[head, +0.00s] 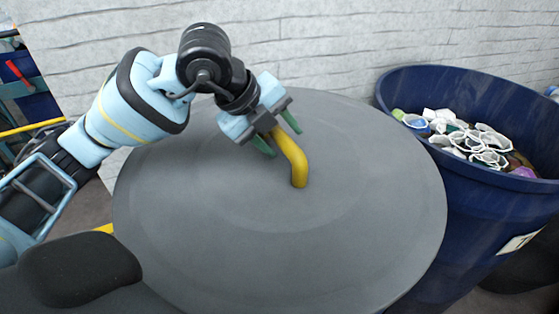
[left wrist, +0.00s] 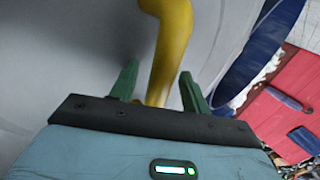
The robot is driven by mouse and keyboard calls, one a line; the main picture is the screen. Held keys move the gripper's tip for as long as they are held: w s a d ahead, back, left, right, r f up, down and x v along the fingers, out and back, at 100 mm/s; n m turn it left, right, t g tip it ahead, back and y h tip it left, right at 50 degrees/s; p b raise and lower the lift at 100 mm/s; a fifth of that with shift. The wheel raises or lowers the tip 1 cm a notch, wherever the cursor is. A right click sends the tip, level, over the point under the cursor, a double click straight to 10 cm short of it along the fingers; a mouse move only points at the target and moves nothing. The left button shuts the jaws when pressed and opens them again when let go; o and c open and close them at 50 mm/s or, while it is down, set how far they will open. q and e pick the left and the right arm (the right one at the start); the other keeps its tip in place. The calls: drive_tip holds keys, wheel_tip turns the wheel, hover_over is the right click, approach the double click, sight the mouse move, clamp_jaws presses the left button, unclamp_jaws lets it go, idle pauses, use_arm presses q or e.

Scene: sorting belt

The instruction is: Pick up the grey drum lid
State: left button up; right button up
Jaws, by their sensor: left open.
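The grey drum lid (head: 220,240) is a large round disc that fills the middle of the head view. A yellow bent handle (head: 295,165) stands up from its centre. My left gripper (head: 277,137) is over the lid at the handle, with its green fingers open. In the left wrist view the yellow handle (left wrist: 170,50) passes between the two open fingers (left wrist: 157,85). I cannot tell whether either finger touches it. The lid also shows in the left wrist view (left wrist: 60,50). My right gripper is in neither view.
A dark blue drum (head: 470,220), open at the top and holding crumpled white, green and purple pieces (head: 470,140), stands close to the lid's right side. A pale brick wall (head: 320,45) is behind. A red surface (left wrist: 285,120) shows at the right of the left wrist view.

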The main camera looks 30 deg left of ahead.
use_arm(q)
clamp_jaws()
idle(1.4)
drive_tip(key=shift+w+r, duration=0.1)
drive_tip(key=shift+r, duration=0.05)
